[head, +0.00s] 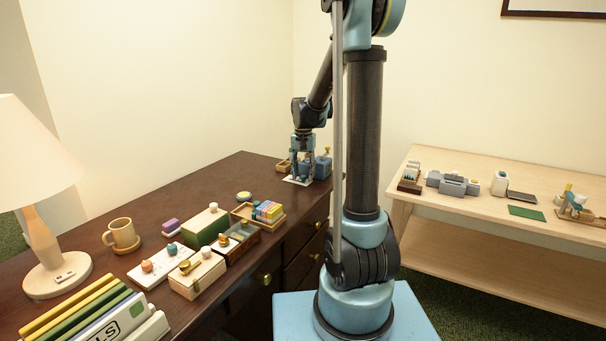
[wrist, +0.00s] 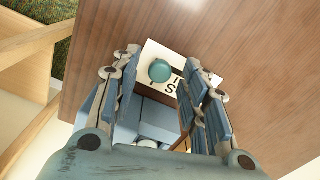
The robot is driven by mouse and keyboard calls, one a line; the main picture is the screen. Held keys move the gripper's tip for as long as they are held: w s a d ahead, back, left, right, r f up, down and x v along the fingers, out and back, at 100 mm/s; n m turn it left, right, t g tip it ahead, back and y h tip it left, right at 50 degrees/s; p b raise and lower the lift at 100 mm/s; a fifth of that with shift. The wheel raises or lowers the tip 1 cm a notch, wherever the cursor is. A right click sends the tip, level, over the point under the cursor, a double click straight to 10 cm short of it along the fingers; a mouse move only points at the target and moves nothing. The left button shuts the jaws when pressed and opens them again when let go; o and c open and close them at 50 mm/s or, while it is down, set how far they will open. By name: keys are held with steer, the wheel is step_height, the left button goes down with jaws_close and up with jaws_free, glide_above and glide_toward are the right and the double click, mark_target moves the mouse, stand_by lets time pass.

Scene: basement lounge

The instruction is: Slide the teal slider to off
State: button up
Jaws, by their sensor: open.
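The teal slider is a round teal knob (wrist: 160,70) on a white panel (wrist: 152,48) with dark letters, partly hidden, in the wrist view. In the head view the white panel (head: 290,180) lies near the far right end of the dark desk, mostly behind my gripper. My gripper (head: 302,177) points down over the panel. In the wrist view my gripper (wrist: 160,62) is open, with one finger on each side of the teal knob. I cannot tell whether either finger touches it. The off mark cannot be made out.
A blue-grey device (head: 322,167) stands close beside the panel, and a small wooden box (head: 283,166) is to its left. Nearer on the desk (head: 215,182) are a mug (head: 122,235), a green box (head: 205,227) and a tray of coloured blocks (head: 267,212). A pale table (head: 470,213) stands at right.

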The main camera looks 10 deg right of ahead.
mark_target(289, 179)
jaws_close()
steer(key=w+a, duration=0.2)
steer(key=a, duration=0.1)
steer(key=w+a, duration=0.2)
steer(key=shift+a+r, duration=0.1)
steer(key=shift+a, duration=0.05)
jaws_free()
steer(key=shift+s, duration=0.1)
